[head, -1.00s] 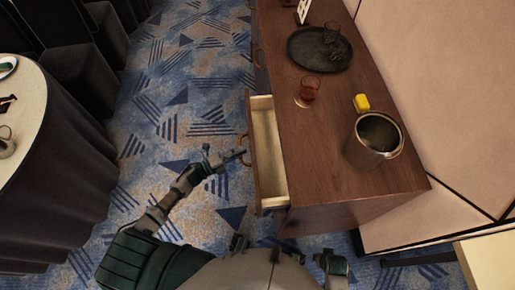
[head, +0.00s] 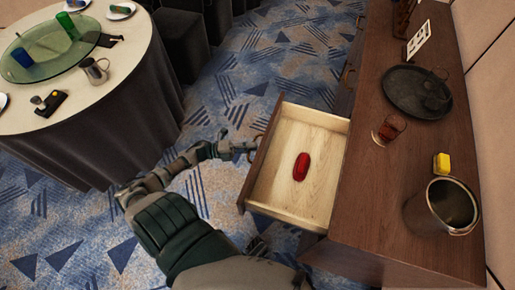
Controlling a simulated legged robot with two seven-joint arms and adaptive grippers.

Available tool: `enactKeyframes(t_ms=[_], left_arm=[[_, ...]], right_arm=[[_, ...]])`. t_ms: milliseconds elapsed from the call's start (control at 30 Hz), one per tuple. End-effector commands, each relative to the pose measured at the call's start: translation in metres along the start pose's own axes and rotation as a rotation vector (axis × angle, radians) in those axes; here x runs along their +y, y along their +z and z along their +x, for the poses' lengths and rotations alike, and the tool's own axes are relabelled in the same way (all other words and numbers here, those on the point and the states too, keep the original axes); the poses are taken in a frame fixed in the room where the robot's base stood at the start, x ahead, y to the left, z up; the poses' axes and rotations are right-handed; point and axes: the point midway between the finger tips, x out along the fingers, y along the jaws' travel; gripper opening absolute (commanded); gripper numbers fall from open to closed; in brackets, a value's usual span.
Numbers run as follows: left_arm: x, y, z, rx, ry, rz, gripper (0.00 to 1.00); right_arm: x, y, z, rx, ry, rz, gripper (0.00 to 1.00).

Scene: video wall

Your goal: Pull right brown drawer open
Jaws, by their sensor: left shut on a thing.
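The brown drawer (head: 329,127) stands well out from the brown cabinet (head: 392,220), and its pale wooden inside shows. A red object (head: 301,166) lies on the drawer's floor. My left gripper (head: 250,149) is at the drawer's front, shut on its handle; the handle itself is mostly hidden behind the fingers and the drawer front. My right gripper does not show in the head view.
On the cabinet top are a metal bucket (head: 440,207), a yellow block (head: 441,163), a glass of amber drink (head: 389,128) and a dark round tray (head: 417,92). A round table (head: 131,20) with dishes stands at the left. Patterned carpet lies between.

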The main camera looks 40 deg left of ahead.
Motion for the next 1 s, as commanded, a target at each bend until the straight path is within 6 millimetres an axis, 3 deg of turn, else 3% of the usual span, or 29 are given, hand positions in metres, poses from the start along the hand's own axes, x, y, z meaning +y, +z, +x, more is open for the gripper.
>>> enactKeyframes(t_ms=[33,367,400,500,833,1000], left_arm=[[0.008,-0.005,-0.003,0.007,0.014,-0.01,0.0],[0.009,-0.005,-0.004,0.006,0.014,-0.01,0.0],[0.008,-0.005,-0.004,0.006,0.014,-0.01,0.18],[0.007,-0.004,-0.003,0.004,0.011,-0.009,0.36],[0.004,-0.001,-0.005,0.001,0.007,-0.005,0.36],[0.004,-0.001,-0.03,-0.001,0.01,-0.006,0.36]], right_arm=[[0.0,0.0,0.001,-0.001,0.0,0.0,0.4],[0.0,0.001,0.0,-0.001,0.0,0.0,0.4],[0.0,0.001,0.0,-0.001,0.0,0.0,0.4],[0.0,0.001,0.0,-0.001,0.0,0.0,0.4],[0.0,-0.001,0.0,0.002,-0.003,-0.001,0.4],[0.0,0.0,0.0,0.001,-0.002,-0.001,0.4]])
